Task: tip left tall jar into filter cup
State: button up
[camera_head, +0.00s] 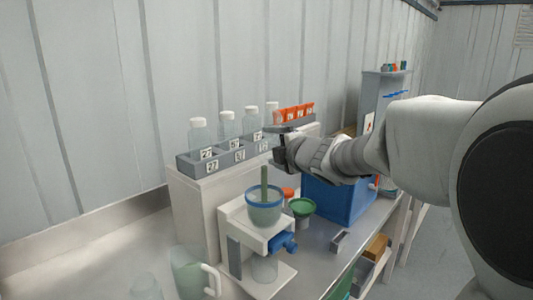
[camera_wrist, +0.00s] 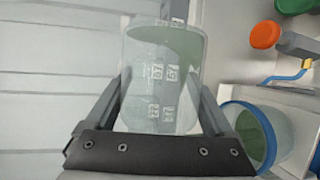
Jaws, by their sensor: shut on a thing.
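In the wrist view my gripper (camera_wrist: 163,90) is shut on a clear tall jar (camera_wrist: 150,60) with a pale green tint inside. The jar's walls lie between the two fingers. In the head view my gripper (camera_head: 281,155) is in front of the bottle rack, above and slightly right of the filter cup; the jar cannot be made out clearly there. The filter cup (camera_head: 264,214), with a blue rim, sits on a white stand; it also shows at lower right in the wrist view (camera_wrist: 230,112). A narrow green upright strip (camera_head: 264,180) rises from the cup; I cannot tell whether it is liquid or solid.
A grey rack (camera_head: 190,168) of white-capped bottles stands behind on a white block. A clear jug (camera_head: 185,270) is at front left.

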jog(key=shift+s+a+r+n+t+b, duration=0.1)
jog(key=shift+n+t+b, duration=0.3)
jog(key=shift+b, duration=1)
jog(key=shift+s+a+r+n+t+b, duration=0.15)
jog(key=shift+n+b, duration=0.35)
jog(key=shift+b, duration=0.9)
jog(key=shift+r+b, duration=0.25)
jog(key=shift+b, duration=0.4)
dwell(0.6)
